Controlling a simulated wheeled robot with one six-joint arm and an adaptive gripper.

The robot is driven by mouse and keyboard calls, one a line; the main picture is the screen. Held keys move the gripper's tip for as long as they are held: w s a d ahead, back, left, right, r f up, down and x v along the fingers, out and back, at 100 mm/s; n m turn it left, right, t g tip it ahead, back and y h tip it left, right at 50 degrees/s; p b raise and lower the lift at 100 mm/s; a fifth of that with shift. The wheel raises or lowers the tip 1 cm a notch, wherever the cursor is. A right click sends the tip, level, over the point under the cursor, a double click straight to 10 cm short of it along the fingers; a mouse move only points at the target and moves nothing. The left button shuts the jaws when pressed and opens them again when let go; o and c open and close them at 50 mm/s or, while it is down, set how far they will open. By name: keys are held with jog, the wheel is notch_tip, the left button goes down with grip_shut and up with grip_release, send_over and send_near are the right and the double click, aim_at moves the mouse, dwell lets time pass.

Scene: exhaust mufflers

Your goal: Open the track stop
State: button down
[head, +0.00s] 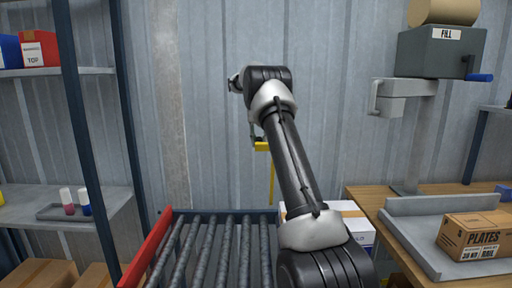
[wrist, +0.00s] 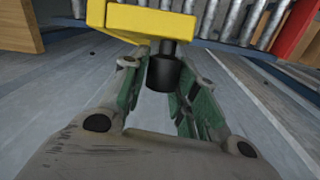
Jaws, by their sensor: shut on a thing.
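The track stop shows as a yellow bar (head: 262,146) on a thin yellow post at the far end of the roller track (head: 215,250) in the head view. In the wrist view its yellow block (wrist: 150,20) fills the top middle, with a black cylindrical knob (wrist: 163,74) hanging from a dark stem under it. My gripper (wrist: 165,85) has its two green-padded fingers on either side of the knob and is shut on it. In the head view my gripper is mostly hidden behind my arm, near the yellow bar.
The track has a red side rail (head: 147,248). A wooden bench (head: 400,225) at right bears a grey tray and a PLATES carton (head: 475,235). A white box (head: 350,220) stands behind my arm. Shelves (head: 60,205) stand at left, before a corrugated wall.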

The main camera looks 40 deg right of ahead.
jog(key=shift+w+d, duration=0.3)
jog(key=shift+w, duration=0.3)
jog(key=shift+w+d, duration=0.3)
jog(key=shift+w, duration=0.25)
jog(key=c, duration=1.1)
grip_release()
